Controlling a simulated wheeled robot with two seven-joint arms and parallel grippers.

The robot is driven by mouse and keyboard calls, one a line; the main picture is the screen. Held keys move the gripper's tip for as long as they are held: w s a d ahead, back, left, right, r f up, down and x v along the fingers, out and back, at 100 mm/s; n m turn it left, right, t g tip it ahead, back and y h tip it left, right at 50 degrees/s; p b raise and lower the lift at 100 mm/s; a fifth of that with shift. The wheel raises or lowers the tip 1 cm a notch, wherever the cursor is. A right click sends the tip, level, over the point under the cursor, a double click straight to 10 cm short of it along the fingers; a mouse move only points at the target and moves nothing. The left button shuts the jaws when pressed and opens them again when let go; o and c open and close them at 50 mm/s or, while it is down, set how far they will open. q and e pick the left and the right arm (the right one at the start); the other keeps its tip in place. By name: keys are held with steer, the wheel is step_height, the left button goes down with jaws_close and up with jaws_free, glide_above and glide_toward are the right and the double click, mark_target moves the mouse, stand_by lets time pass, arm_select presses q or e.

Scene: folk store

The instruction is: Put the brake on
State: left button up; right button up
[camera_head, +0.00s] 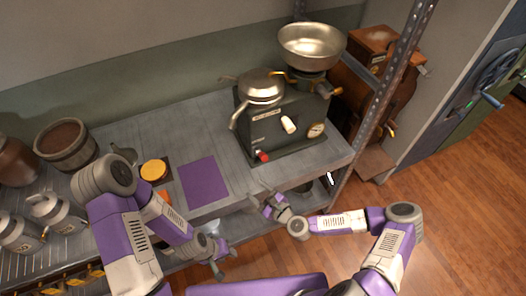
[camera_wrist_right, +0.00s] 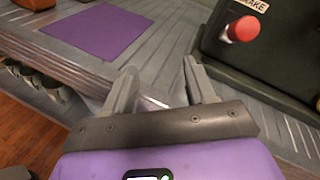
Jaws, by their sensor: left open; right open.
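A red button (camera_head: 263,156) sits low on the front left of a dark green machine (camera_head: 270,135) on the grey bench. In the right wrist view the red button (camera_wrist_right: 243,29) is at the upper right, under a label (camera_wrist_right: 252,4) that ends in "AKE". My right gripper (camera_head: 262,198) is open and empty near the bench's front edge, in front of the button and apart from it. Its open fingers (camera_wrist_right: 160,80) also show in the right wrist view, left of the button. My left gripper (camera_head: 226,262) is open, lower and further left, in front of the bench.
The machine also has a white knob (camera_head: 288,124), a gauge (camera_head: 316,130) and a metal pan on top (camera_head: 262,86). A purple mat (camera_head: 204,181) lies left of it. A metal post (camera_head: 385,90) stands at the right. The bench between mat and machine is clear.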

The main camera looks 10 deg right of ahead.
mark_target(265, 160)
steer(key=w+d+r+m+t, duration=0.1)
steer(key=d+m, duration=0.1)
steer(key=w+d+r+m+t+h, duration=0.1)
steer(key=w+r+m, duration=0.1)
steer(key=w+d+r+m+t+h, duration=0.1)
steer(key=d+r+m, duration=0.1)
steer(key=shift+w+d+t+p, duration=0.25)
steer(key=shift+d+t+p, duration=0.05)
steer(key=shift+p, duration=0.05)
steer(key=shift+w+h, duration=0.3)
steer(key=shift+w, duration=0.05)
steer(key=x, duration=0.6)
steer(key=shift+w+a, duration=0.15)
steer(key=shift+w, duration=0.2)
steer(key=shift+c, duration=0.3)
jaws_close()
